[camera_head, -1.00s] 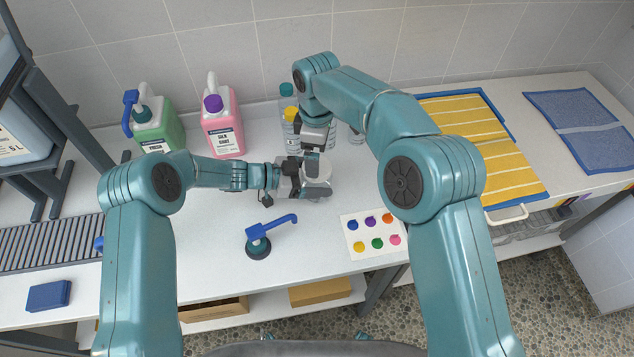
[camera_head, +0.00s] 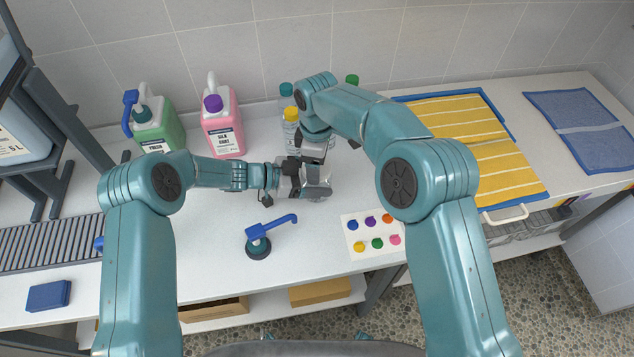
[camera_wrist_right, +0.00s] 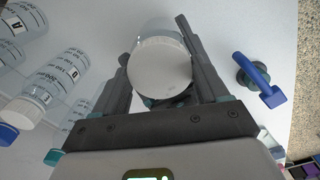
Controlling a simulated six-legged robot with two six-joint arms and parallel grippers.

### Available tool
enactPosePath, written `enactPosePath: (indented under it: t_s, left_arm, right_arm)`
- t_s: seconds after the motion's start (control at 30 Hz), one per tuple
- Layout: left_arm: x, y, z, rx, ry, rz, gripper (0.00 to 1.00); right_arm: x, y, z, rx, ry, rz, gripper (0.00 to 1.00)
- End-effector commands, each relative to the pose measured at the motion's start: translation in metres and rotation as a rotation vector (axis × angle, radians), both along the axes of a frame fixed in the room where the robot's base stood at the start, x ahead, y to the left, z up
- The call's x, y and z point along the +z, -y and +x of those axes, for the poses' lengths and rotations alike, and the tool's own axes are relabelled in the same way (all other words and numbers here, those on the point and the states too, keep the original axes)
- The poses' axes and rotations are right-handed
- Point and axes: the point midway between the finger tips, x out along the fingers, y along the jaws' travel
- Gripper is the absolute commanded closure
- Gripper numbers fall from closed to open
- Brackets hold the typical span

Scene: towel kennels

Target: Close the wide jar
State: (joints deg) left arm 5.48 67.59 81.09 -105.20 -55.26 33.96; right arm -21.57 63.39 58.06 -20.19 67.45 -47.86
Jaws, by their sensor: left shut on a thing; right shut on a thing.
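The clear wide jar (camera_head: 320,176) stands on the worktop and is mostly hidden by my grippers. My left gripper (camera_head: 308,181) reaches in from the left and is shut on the jar. My right gripper (camera_head: 312,150) is over the jar's back side. In the right wrist view a round white lid (camera_wrist_right: 160,66) sits between its dark fingers, and my right gripper is shut on it. Clear jar wall (camera_wrist_right: 157,38) shows just beyond the lid. The lid lines up roughly with the jar; I cannot tell whether it is seated.
Several clear bottles (camera_wrist_right: 62,75) stand close behind the jar. A blue-handled tool (camera_head: 258,245) lies in front, with a paint-spot card (camera_head: 350,248) to its right. A green jug (camera_head: 160,125) and pink jug (camera_head: 222,132) stand at the back left. A yellow striped towel (camera_head: 490,150) lies right.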

Motion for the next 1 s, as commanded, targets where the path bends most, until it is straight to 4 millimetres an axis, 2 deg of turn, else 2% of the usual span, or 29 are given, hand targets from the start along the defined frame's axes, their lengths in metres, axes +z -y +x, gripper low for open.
enactPosePath:
  t_s: [0.17, 0.3, 0.33, 0.4, 0.63, 0.73, 1.0]
  left_arm:
    - [0.0, 0.0, 0.0, -0.002, 0.001, -0.001, 1.0]
    - [0.0, 0.0, -0.001, -0.002, 0.001, -0.001, 1.0]
    - [0.0, 0.0, -0.001, -0.002, 0.001, -0.001, 1.0]
    - [0.0, 0.0, -0.001, -0.002, 0.001, -0.001, 1.0]
    - [0.0, 0.0, 0.0, -0.001, 0.001, -0.001, 1.0]
    - [0.0, 0.0, 0.0, -0.001, 0.001, -0.001, 1.0]
    - [0.0, 0.0, 0.0, -0.001, 0.001, -0.001, 1.0]
  right_arm:
    - [0.0, 0.0, 0.001, -0.154, 0.002, 0.001, 0.63]
    - [0.0, 0.0, 0.001, -0.147, 0.003, 0.0, 0.63]
    - [0.0, 0.0, 0.001, -0.146, 0.003, 0.0, 0.17]
    - [0.0, 0.0, 0.001, -0.146, 0.002, 0.001, 0.0]
    - [0.002, 0.0, 0.001, -0.145, 0.002, 0.001, 0.0]
    - [0.01, 0.0, 0.001, -0.145, 0.004, 0.001, 0.0]
    - [0.066, 0.0, 0.001, -0.146, 0.007, 0.004, 0.0]
